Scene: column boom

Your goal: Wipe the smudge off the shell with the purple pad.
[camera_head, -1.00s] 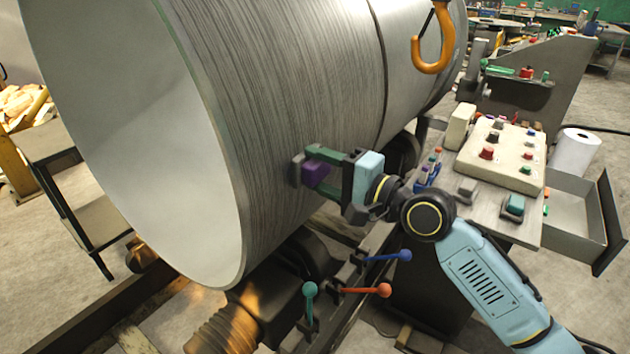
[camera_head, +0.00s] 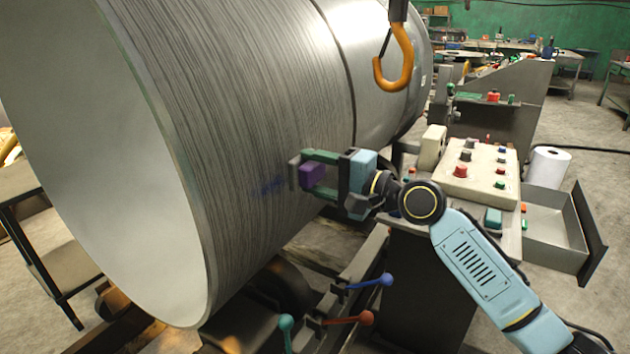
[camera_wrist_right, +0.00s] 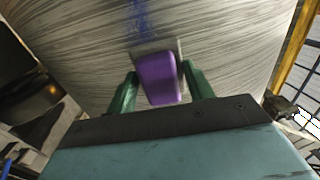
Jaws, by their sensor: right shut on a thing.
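The shell (camera_head: 265,110) is a large grey metal cylinder with an open end to the left. A blue smudge (camera_head: 268,187) shows on its side, just left of the pad; it also shows in the right wrist view (camera_wrist_right: 138,18), beyond the pad. My right gripper (camera_head: 306,173) is shut on the purple pad (camera_head: 313,176), which has a grey backing. The pad also shows between the green fingers in the right wrist view (camera_wrist_right: 158,80). The pad is at or very near the shell; I cannot tell if it touches. My left gripper is not in view.
An orange hook (camera_head: 393,72) hangs in front of the shell, above my right gripper. A control box (camera_head: 478,175) with buttons and an open drawer (camera_head: 555,235) stand at the right. Blue, red and teal levers (camera_head: 372,281) stick out below the shell.

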